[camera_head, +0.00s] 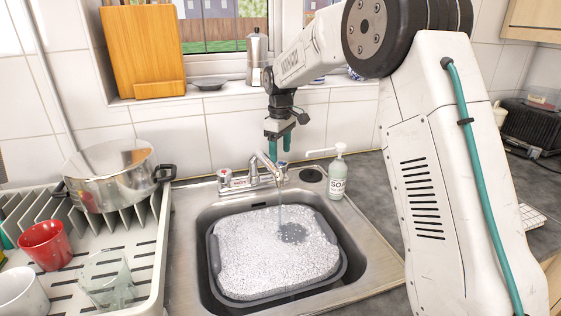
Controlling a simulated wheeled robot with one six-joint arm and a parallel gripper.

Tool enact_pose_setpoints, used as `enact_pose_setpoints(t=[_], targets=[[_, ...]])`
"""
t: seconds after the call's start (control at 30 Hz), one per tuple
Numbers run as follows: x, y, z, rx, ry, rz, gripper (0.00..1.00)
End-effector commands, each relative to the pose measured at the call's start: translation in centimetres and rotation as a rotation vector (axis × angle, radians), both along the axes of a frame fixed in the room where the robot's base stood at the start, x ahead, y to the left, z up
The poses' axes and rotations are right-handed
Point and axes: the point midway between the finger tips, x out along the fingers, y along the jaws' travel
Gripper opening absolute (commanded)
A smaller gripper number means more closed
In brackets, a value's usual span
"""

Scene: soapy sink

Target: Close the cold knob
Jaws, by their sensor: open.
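The tap (262,166) stands behind the sink with its spout out over the basin. A thin stream of water (280,212) runs from it. The left knob (225,179) has a reddish mark on top. The right knob (283,172), on the cold side, is just right of the spout and partly hidden by it. My gripper (278,151) points down above the tap's right side, its teal fingers open and empty. Its fingertips look just above the right knob; I cannot tell whether they touch it.
A grey tub (213,262) of suds sits in the sink (190,290). A soap bottle (338,176) stands right of the tap. A drying rack (150,262) at left holds a steel pot (110,178), red cup (45,245) and glass (106,278). A moka pot (257,58) stands on the sill.

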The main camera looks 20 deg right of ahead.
Motion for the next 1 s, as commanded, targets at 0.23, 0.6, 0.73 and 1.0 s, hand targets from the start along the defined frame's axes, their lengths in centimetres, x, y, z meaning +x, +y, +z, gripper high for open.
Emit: enact_pose_setpoints(t=[0.23, 0.6, 0.73, 1.0], targets=[[-0.1, 0.0, -3.5, 0.0, 0.003, -0.001, 0.65], [0.0, 0.0, -4.2, 0.0, 0.0, -0.001, 0.65], [-0.1, 0.0, -4.2, 0.0, 0.0, -0.001, 0.32], [-0.1, 0.0, -4.2, 0.0, 0.0, -0.01, 0.2]])
